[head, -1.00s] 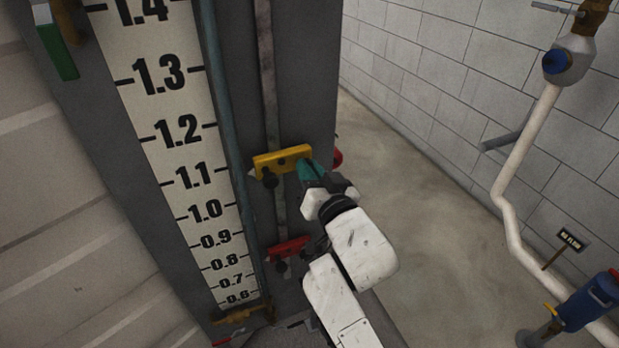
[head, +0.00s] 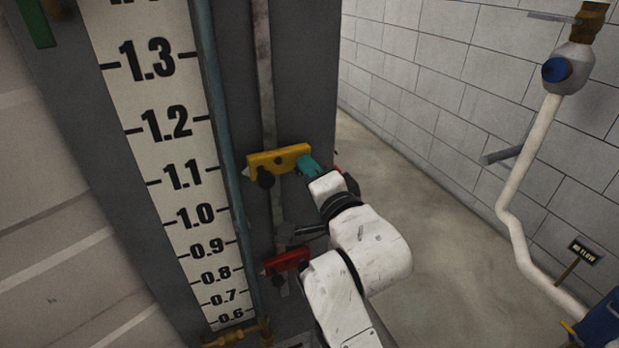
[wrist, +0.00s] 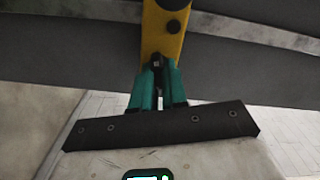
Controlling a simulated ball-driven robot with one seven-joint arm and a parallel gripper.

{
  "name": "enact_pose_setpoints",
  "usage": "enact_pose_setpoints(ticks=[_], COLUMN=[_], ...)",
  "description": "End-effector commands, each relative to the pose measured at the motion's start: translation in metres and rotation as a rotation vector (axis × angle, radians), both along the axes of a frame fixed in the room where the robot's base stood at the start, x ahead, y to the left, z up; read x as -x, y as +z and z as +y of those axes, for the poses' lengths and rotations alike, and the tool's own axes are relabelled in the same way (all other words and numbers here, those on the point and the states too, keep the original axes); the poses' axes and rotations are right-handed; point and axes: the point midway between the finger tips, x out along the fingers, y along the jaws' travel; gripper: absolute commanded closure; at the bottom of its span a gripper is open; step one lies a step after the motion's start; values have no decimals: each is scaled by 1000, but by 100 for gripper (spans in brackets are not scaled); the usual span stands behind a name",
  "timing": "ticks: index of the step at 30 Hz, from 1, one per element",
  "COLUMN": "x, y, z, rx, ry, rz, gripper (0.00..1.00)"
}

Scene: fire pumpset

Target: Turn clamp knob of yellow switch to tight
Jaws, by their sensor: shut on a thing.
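The yellow switch (head: 279,160) is a flat yellow bar on the grey column, beside the level scale. A dark round knob (head: 266,179) hangs below its left part. My gripper (head: 308,168), with teal fingers, is at the bar's right end. In the wrist view, the yellow switch (wrist: 163,35) runs up from between my gripper's fingertips (wrist: 158,66). The fingers are shut on a small dark piece, the clamp knob (wrist: 157,61), at the bar's near end. The fingers hide most of it, so its turn angle cannot be told.
A red switch (head: 286,260) sits lower on the same strip, close to my arm. The level scale (head: 183,170) and a thin blue-grey pipe (head: 222,150) stand left. White piping (head: 530,160) with a blue knob (head: 555,70) is at the right wall. Open floor (head: 410,190) lies between.

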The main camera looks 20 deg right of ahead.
Motion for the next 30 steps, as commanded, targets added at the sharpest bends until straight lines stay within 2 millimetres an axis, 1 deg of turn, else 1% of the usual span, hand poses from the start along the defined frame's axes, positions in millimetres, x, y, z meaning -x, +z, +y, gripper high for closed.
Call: enact_pose_setpoints(ticks=[1,6,12,19,30], x=[0,0,0,0,0], y=[-3,-2,-2,-2,-1], z=[0,0,-1,-1,-1], rx=[-38,-160,-261,-320,-333], ry=[0,-1,-1,-2,-2], rz=[0,-1,-1,0,0], gripper=[100,100,100,100,100])
